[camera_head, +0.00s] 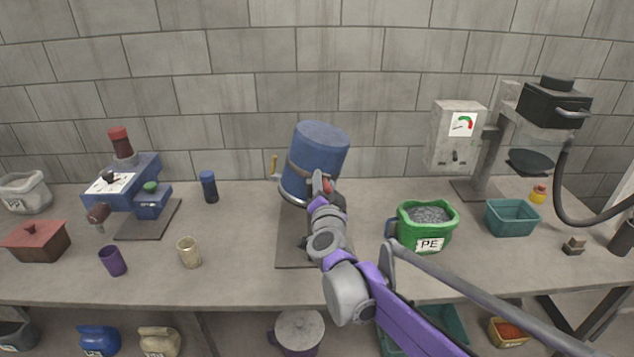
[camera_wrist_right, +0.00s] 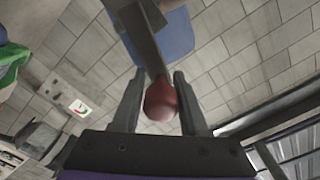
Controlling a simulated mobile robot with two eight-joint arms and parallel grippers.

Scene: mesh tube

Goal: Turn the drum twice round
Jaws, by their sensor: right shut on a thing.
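The blue drum (camera_head: 320,150) sits tilted on a stand with a grey base plate (camera_head: 291,250) near the middle of the table. A red knob (camera_wrist_right: 160,103) on a grey crank bar (camera_wrist_right: 140,38) shows in the right wrist view, with part of the blue drum (camera_wrist_right: 172,35) behind it. My right gripper (camera_head: 321,180) is at the drum's lower front. In the right wrist view its two fingers (camera_wrist_right: 160,92) are shut on the red knob, one on each side. In the head view my arm hides part of the stand. My left gripper is not in view.
A green bucket of grey granules (camera_head: 427,232) stands right of the stand, near my right arm. A teal bin (camera_head: 512,218) is farther right. A glass cup (camera_head: 189,253) and a purple cup (camera_head: 113,261) stand left. A dark blue cylinder (camera_head: 209,186) is behind them.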

